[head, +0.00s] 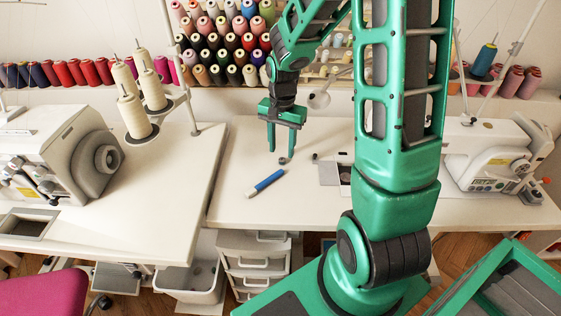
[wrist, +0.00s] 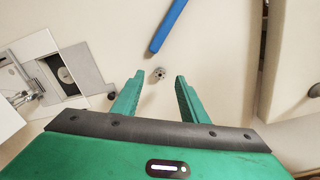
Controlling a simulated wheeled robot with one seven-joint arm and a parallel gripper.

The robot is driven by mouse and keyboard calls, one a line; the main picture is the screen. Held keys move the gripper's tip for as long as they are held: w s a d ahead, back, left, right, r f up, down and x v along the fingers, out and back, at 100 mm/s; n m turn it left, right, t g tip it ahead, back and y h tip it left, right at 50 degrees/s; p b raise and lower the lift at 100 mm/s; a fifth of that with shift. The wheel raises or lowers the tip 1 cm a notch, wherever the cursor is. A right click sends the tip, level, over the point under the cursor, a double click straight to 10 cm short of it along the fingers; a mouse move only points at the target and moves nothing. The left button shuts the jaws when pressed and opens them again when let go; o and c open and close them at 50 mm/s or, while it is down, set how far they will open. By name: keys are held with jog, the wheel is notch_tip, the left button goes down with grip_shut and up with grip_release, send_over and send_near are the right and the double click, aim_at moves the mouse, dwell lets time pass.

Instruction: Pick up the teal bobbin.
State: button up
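My gripper (head: 281,151) points down over the middle white sewing table (head: 320,205), open and empty. In the wrist view its fingers (wrist: 160,78) stand apart. A small round bobbin-like piece (wrist: 159,72) appears in the gap between the fingertips. It looks grey, with only a hint of teal at this size. In the head view this piece (head: 284,160) lies on the table just below the fingertips. A teal cone of thread (head: 485,60) stands upright far off at the right back.
A blue pen-like tool (head: 265,183) lies near the small piece; the wrist view shows it (wrist: 168,25) too. A small dark piece (head: 314,157) lies to the right. Sewing machines (head: 490,155) stand at both sides. Thread cones fill the back rack (head: 222,45).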

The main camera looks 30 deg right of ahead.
aim_at(282, 163)
notch_tip(282, 163, down, 4)
jog(key=shift+w+d+f, duration=0.1)
jog(key=shift+w+f, duration=0.05)
jog(key=shift+f, duration=0.05)
grip_shut()
jog(key=shift+r, duration=0.15)
